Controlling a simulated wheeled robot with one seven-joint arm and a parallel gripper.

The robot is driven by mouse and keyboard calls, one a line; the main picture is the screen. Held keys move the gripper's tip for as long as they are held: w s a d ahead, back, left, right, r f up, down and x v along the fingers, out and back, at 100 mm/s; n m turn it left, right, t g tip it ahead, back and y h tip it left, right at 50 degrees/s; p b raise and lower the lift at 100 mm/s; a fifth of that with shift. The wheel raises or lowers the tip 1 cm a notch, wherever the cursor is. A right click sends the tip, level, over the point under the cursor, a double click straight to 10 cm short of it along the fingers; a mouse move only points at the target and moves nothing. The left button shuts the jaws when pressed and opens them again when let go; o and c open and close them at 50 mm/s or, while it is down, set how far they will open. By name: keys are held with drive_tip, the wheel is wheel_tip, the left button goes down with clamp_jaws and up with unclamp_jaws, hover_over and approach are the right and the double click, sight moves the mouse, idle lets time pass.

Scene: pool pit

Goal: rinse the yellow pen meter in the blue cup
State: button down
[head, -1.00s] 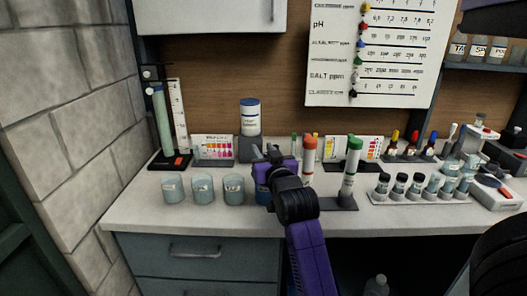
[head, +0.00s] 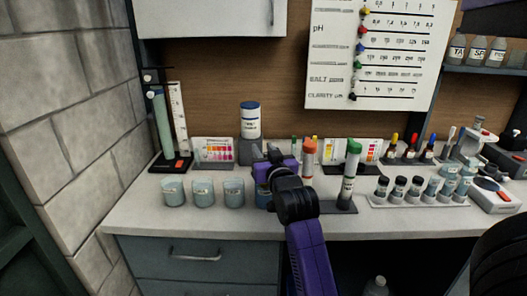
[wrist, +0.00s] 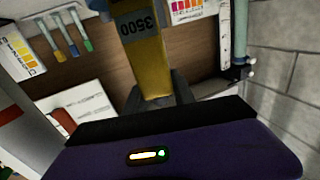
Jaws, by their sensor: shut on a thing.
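The yellow pen meter (wrist: 152,68) shows in the wrist view, with a dark label reading 3500. My gripper (wrist: 158,100) is shut on it. In the head view my gripper (head: 270,162) is over the counter, and its own body hides the pen meter. A blue cup (head: 262,196) stands just below my gripper, partly covered by my arm. I cannot tell whether the pen meter's tip is inside the cup.
Several pale cups (head: 203,193) stand in a row to the left. An orange-capped tube (head: 308,158) and a green-capped tube (head: 349,172) stand close on the right. A white-and-blue bottle (head: 250,120) is behind. The front counter (head: 150,222) is clear.

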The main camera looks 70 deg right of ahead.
wheel_tip(320, 180, up, 9)
drive_tip(key=p, duration=0.7)
drive_tip(key=shift+p, duration=0.4)
drive_tip(key=shift+s+r, duration=0.1)
idle(0.6)
